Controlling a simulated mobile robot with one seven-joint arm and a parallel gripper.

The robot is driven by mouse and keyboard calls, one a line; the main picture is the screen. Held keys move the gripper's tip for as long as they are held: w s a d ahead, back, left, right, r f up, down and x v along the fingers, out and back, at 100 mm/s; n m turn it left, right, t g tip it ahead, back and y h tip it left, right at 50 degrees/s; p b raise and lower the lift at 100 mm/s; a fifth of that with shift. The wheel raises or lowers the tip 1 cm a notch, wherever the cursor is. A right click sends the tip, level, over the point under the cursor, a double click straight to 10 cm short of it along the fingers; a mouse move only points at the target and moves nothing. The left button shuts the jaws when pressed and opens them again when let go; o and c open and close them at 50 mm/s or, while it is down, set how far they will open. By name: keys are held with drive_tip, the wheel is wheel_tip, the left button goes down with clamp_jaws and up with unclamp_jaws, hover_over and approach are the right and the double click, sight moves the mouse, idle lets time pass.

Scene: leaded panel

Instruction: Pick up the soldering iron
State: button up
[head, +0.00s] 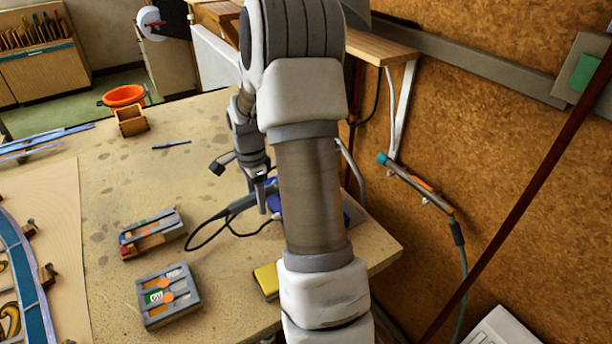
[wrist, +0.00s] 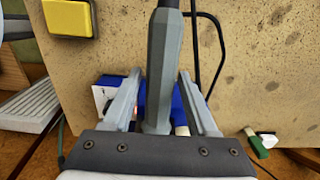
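The soldering iron, with a grey faceted handle (wrist: 164,65) and a black cable at its top end, runs down between my gripper's fingers in the wrist view. My gripper (wrist: 160,78) is open, with one finger on each side of the handle. A gap shows on the left; the right finger looks very near the handle, and contact cannot be told. In the head view, my gripper (head: 262,190) is at the grey handle (head: 240,205), beside a blue object (head: 275,203) that my arm partly hides. The iron's tip is hidden.
A yellow block (head: 266,279) lies on the table near the front edge. Two grey trays of small parts (head: 168,296) (head: 152,234) stand to the left. The black cable (head: 195,232) loops on the table. A corkboard wall (head: 520,160) rises at the right.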

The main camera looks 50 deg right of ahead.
clamp_jaws()
drive_tip(key=shift+r, duration=0.2)
